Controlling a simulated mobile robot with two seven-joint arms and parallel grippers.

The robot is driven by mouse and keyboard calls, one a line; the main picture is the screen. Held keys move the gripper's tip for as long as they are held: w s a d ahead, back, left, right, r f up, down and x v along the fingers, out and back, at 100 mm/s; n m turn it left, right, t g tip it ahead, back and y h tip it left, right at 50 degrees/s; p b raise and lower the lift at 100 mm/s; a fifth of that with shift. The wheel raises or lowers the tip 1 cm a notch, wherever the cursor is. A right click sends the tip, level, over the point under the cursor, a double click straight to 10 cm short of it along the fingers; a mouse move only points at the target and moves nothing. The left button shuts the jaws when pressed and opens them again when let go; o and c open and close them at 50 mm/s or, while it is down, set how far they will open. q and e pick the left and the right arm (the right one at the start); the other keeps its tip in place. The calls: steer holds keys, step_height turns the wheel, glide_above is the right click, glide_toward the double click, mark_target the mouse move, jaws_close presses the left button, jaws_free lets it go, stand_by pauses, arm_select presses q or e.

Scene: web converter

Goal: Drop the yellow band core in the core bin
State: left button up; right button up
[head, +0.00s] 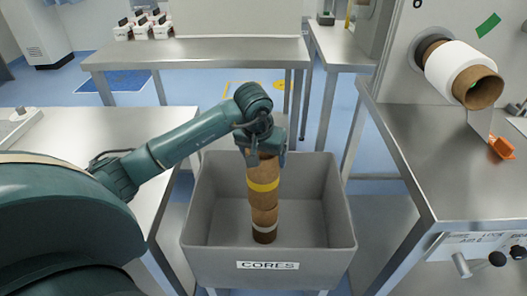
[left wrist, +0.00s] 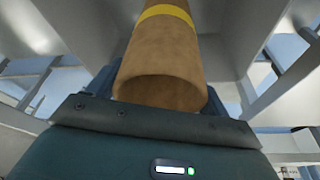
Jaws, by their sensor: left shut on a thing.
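The yellow band core (head: 263,172) is a brown cardboard tube with a yellow stripe around it. My left gripper (head: 264,152) is shut on its upper end and holds it about upright inside the outline of the core bin. In the left wrist view the core (left wrist: 160,68) shows its open end close to the gripper, with the yellow band farther away. The core bin (head: 268,262) is a grey open box labelled CORES. My right gripper is not in view.
A steel table (head: 60,140) stands left of the bin and a steel bench (head: 440,150) stands right of it. The bench side carries a white roll on a brown core (head: 462,72) and an orange piece (head: 501,147). Another table (head: 200,50) stands behind.

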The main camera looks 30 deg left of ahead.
arm_select(q)
steer(key=shift+f, duration=0.6)
steer(key=o, duration=1.4)
steer(key=shift+c, duration=0.2)
steer(key=a+v, duration=0.1)
steer(key=v, duration=1.2)
steer(key=shift+d, duration=0.45)
steer(key=shift+r, duration=0.1)
